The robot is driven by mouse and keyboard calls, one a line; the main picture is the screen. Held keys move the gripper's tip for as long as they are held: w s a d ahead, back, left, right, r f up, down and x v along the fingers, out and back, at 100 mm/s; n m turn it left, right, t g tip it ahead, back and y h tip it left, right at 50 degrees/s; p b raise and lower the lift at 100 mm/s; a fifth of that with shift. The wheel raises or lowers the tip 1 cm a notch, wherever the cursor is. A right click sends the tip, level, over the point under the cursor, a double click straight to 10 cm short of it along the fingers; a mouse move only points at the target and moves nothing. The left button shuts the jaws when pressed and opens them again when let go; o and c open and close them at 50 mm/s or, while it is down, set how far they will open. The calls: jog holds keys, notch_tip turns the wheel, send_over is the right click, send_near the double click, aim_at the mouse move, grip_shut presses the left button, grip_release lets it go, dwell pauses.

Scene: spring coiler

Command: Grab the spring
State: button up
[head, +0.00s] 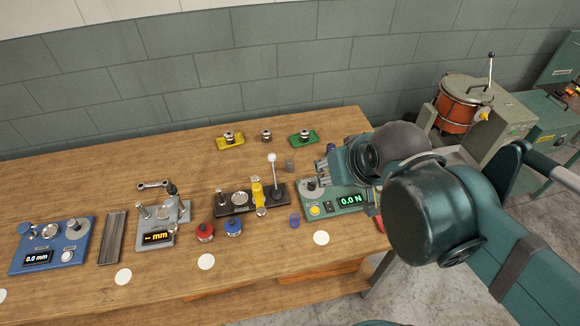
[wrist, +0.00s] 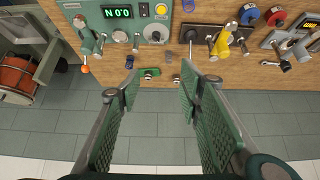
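A small grey coil, which looks like the spring (head: 290,166), stands on the wooden bench between the green force gauge (head: 345,203) and the black lever press (head: 236,200). The gauge reads 0.0 N.
Yellow (head: 231,142) and green (head: 303,138) stands sit at the bench's back. A dark blue cylinder (wrist: 127,61) is near the gauge; a blue one (head: 294,220) is in front. The press lever (head: 272,170) rises left of the spring.

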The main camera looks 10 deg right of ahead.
jog(key=n+g+p, duration=0.4)
jog(key=n+g, duration=0.3)
jog(key=n, duration=0.8)
send_over(290, 161)
notch_tip(290, 161, down, 20)
jog(key=shift+s+r, duration=0.1)
jog(key=shift+r, duration=0.1)
jog(key=shift+w+f+n, duration=0.2)
jog(key=shift+f+n, duration=0.2)
jog(key=shift+f, duration=0.1)
jog(key=shift+f, duration=1.3)
